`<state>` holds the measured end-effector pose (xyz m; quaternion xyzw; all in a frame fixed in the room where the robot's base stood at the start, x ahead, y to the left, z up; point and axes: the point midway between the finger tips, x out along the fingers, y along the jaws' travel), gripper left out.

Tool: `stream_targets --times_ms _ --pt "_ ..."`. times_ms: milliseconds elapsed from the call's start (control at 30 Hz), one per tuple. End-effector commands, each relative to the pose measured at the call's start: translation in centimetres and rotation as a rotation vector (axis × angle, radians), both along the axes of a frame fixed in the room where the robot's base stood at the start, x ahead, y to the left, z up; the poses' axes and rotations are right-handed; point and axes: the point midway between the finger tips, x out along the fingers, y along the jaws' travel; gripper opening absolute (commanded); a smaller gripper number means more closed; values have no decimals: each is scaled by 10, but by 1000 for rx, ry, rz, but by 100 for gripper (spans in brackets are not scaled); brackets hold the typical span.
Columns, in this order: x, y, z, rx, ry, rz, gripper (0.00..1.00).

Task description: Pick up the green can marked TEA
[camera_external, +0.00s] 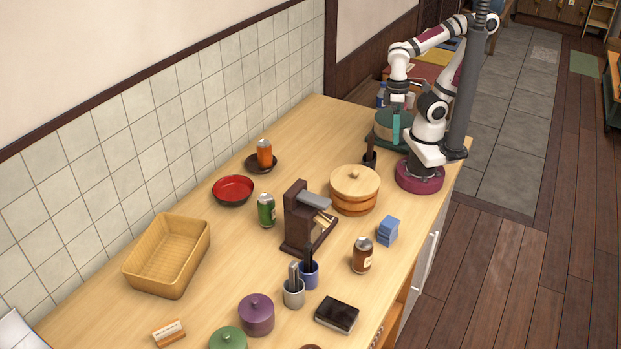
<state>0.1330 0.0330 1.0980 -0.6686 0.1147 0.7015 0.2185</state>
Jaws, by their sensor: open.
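My gripper (396,128) is at the far end of the counter, close to my base and well away from the green can. It points down over or beside a dark green round vessel. It is open, with no thing seen in it, though its fingers are small in this view.
A basket (168,255) is at left. Bare counter lies before the green can.

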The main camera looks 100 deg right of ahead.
Motion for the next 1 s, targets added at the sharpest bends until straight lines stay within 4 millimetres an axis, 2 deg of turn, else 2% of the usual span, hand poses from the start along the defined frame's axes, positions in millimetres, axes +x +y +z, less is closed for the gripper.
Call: stream_targets --times_ms 67,133,167,200,233,300,400,500,600,667,733,900,1000 --pt "27 -5 -6 -28 -53 31 100" --pt "79 -13 -16 -78 -168 88 100" --pt "108 -15 -22 -102 -234 117 100" --pt "149 -17 -30 -134 -331 156 100" --pt "179 -18 -36 -155 -408 186 100" --pt "245 -13 -49 -200 -588 253 100" --pt "321 1 -67 -247 -836 341 100" --pt "365 18 -81 -277 -1040 415 100" --pt "385 32 -90 -291 -1170 467 100" --pt "390 37 -92 -295 -1214 485 100" --pt "391 39 -99 -296 -1235 496 100" --pt "391 40 -136 -298 -1238 499 100" --pt "392 39 -150 -298 -1240 497 100"
